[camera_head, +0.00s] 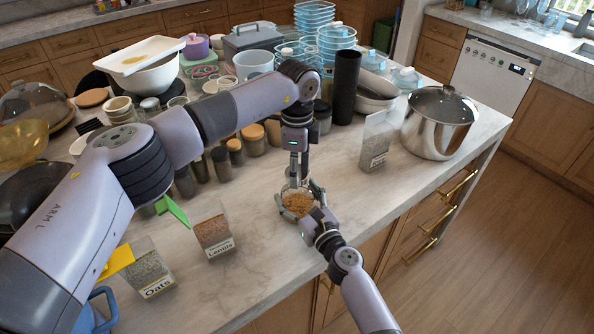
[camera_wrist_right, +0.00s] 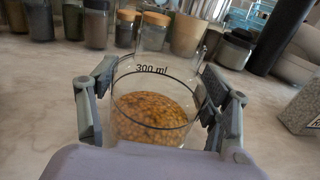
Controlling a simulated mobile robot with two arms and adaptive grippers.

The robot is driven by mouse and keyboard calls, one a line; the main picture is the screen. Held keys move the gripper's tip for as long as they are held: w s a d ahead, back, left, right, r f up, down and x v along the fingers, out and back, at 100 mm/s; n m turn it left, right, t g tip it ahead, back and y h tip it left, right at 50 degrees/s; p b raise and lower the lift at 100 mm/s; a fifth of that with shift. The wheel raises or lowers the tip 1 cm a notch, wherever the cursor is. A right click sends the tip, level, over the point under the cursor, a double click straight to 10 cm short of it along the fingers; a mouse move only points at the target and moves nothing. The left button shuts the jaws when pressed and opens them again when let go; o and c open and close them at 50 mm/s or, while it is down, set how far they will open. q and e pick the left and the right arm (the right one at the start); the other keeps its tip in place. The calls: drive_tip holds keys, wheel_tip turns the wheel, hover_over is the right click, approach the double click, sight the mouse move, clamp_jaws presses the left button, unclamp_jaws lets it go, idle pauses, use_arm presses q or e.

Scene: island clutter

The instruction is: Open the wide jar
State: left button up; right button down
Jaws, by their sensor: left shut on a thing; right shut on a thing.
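The wide jar (camera_head: 297,204) is clear glass with orange-brown grains inside, near the front edge of the island. It also shows in the right wrist view (camera_wrist_right: 150,118), upright, with a "300 ml" mark on its wall. My right gripper (camera_head: 300,209) is shut around the jar's sides, one finger on each side in the right wrist view (camera_wrist_right: 160,105). My left gripper (camera_head: 294,182) points down over the jar from above, closed at its top. The lid between its fingers is too small and clear to make out well.
A lentils container (camera_head: 212,232) and an oats container (camera_head: 149,270) stand to the left. Several spice jars, a black cylinder (camera_head: 344,87) and a labelled clear container (camera_head: 375,145) stand behind. A steel pot (camera_head: 437,128) is at the right. Bare counter lies right of the jar.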

use_arm(q)
drive_tip(key=shift+r, duration=1.55)
use_arm(e)
drive_tip(key=shift+c, duration=0.6)
unclamp_jaws()
